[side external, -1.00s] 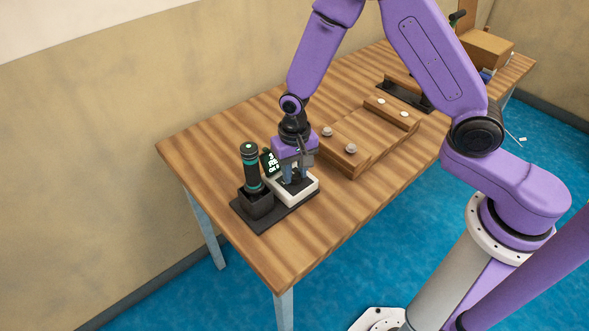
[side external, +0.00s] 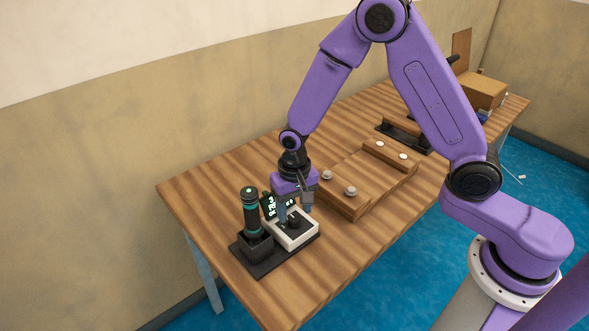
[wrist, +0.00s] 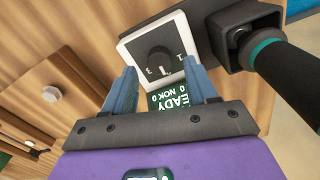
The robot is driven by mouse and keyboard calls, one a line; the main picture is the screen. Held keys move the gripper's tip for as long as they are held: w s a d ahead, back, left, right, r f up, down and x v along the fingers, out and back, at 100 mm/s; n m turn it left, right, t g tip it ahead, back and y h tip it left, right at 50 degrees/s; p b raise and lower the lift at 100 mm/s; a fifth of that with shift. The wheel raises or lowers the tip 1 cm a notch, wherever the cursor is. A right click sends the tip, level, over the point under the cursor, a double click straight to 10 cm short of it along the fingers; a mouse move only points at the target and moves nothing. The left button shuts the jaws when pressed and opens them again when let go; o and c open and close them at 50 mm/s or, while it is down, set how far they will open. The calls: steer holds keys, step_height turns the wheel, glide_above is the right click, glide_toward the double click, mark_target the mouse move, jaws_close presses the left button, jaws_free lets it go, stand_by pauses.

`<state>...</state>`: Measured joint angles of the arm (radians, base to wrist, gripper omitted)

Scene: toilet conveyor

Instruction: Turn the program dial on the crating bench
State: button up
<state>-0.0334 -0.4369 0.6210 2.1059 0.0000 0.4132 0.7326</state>
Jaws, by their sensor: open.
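The program dial (wrist: 158,60) is a dark round knob on a white-framed square box, with the numbers 1 and 3 visible beside it. It also shows in the side view (side external: 293,221), on the dark base plate at the table's near end. My gripper (wrist: 160,70) is open, with blue-grey fingers apart on either side of the dial in the wrist view. In the side view my gripper (side external: 295,211) points down just above the dial box, holding nothing.
A black and green handheld tool (side external: 250,210) stands upright in a dark holder close beside the dial box. A wooden fixture (side external: 362,180) with silver knobs lies behind my gripper. A cardboard box (side external: 484,91) is at the far end. The table's front corner is clear.

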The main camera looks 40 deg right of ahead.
mark_target(295, 218)
step_height(295, 218, up, 15)
stand_by(0.4)
steer(key=shift+s+r, duration=0.1)
steer(key=s+d+n, duration=0.3)
steer(key=s+n, duration=0.2)
steer(key=s, duration=0.3)
steer(key=s+d+n, duration=0.3)
steer(key=s+n, duration=0.2)
steer(key=s, duration=0.4)
steer(key=s+d+r+n, duration=0.1)
steer(key=s+d+n, duration=0.2)
steer(key=s+n, duration=0.2)
steer(key=s, duration=0.3)
steer(key=shift+s+d+n, duration=0.3)
steer(key=shift+s+d, duration=0.1)
